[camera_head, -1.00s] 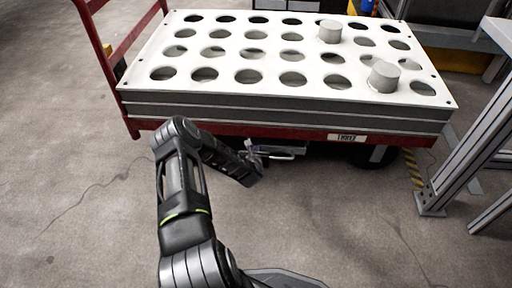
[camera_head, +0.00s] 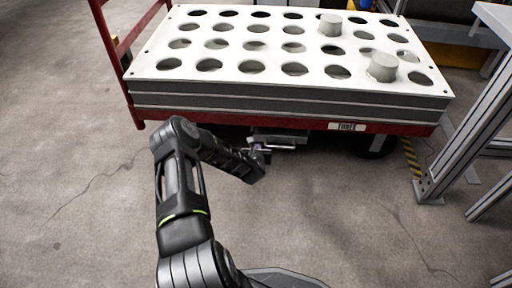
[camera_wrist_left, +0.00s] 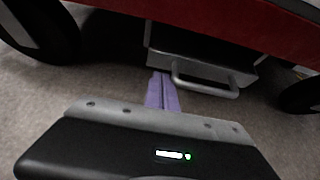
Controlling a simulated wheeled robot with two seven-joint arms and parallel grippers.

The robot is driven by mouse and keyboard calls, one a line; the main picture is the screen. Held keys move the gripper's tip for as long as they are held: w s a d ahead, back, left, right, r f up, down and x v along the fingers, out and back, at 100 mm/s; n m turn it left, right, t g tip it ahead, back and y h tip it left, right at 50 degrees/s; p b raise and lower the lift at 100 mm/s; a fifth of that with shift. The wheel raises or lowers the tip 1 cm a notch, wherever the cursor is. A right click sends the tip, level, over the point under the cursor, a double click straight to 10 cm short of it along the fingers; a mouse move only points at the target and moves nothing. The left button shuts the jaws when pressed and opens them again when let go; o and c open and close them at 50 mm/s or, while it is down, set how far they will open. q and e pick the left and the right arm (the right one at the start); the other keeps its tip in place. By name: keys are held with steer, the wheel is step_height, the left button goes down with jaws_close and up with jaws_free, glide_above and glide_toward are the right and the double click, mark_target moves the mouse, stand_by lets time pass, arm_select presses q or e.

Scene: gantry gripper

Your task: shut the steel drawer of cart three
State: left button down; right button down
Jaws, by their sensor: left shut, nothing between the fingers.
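The red cart (camera_head: 270,122) carries a plate reading "THREE" (camera_head: 346,126) on its front edge. The steel drawer (camera_head: 279,135) hangs under the cart and juts out a little past its edge. It also shows in the left wrist view (camera_wrist_left: 190,66), with its bar handle (camera_wrist_left: 205,86) on the front. My left gripper (camera_head: 264,151) is shut and empty. Its purple fingertips (camera_wrist_left: 162,78) are at the left part of the drawer front, left of the handle. I cannot tell whether they touch it. My right gripper is not in view.
A white tray with round holes (camera_head: 225,76) lies on the cart, with two grey cylinders (camera_head: 330,25) on it. A metal frame (camera_head: 462,130) stands at the right. Dark wheels (camera_wrist_left: 35,30) flank the drawer. The floor in front is clear.

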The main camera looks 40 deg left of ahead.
arm_select(q)
steer(key=p+v, duration=0.4)
steer(key=v, duration=0.5)
steer(key=shift+d, duration=0.15)
